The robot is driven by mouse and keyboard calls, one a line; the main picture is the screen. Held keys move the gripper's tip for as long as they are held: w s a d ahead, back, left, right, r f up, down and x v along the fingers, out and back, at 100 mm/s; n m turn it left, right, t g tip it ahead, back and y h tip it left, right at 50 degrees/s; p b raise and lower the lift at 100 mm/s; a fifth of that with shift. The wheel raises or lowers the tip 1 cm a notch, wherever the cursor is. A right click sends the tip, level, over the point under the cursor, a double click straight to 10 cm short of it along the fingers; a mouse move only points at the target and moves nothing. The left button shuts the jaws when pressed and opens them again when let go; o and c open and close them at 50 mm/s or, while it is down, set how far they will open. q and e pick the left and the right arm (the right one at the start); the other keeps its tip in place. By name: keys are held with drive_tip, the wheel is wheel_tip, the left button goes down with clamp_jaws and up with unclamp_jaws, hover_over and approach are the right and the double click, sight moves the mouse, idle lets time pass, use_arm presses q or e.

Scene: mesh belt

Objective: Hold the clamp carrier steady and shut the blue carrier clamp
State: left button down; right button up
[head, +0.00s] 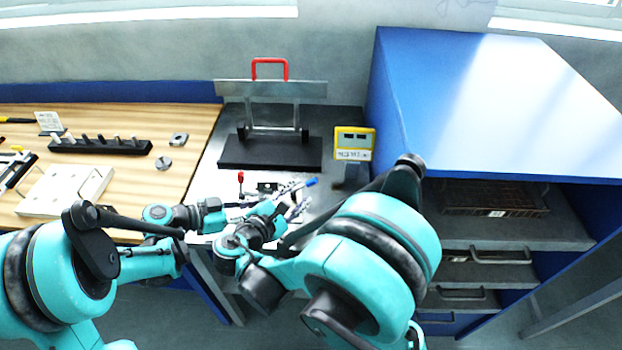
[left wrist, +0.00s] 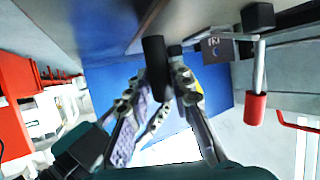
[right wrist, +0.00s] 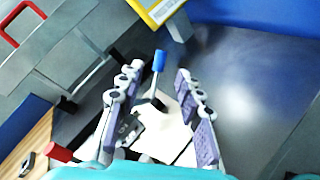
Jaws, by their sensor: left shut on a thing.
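The clamp carrier is low at the front of the metal worktop, mostly hidden by my grippers; its pale plate (right wrist: 172,118) shows in the right wrist view. The blue carrier clamp handle (head: 312,182) sticks out to the right in the head view. My right gripper (right wrist: 160,78) is open, with the blue handle (right wrist: 159,62) in the gap between its fingers; I cannot tell whether they touch. A red clamp handle (head: 241,177) stands upright at the carrier's left. My left gripper (left wrist: 160,88) is shut on a black bar (left wrist: 155,58), apparently part of the carrier.
A black stand with a red handle (head: 270,61) is behind the carrier. A yellow-framed display (head: 354,143) stands to its right. The blue cabinet (head: 480,100) bounds the right side. The wooden bench (head: 120,190) at left holds a black peg rack (head: 100,146) and small parts.

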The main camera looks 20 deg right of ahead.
sight(310, 183)
drive_tip(key=x, duration=0.8)
clamp_jaws()
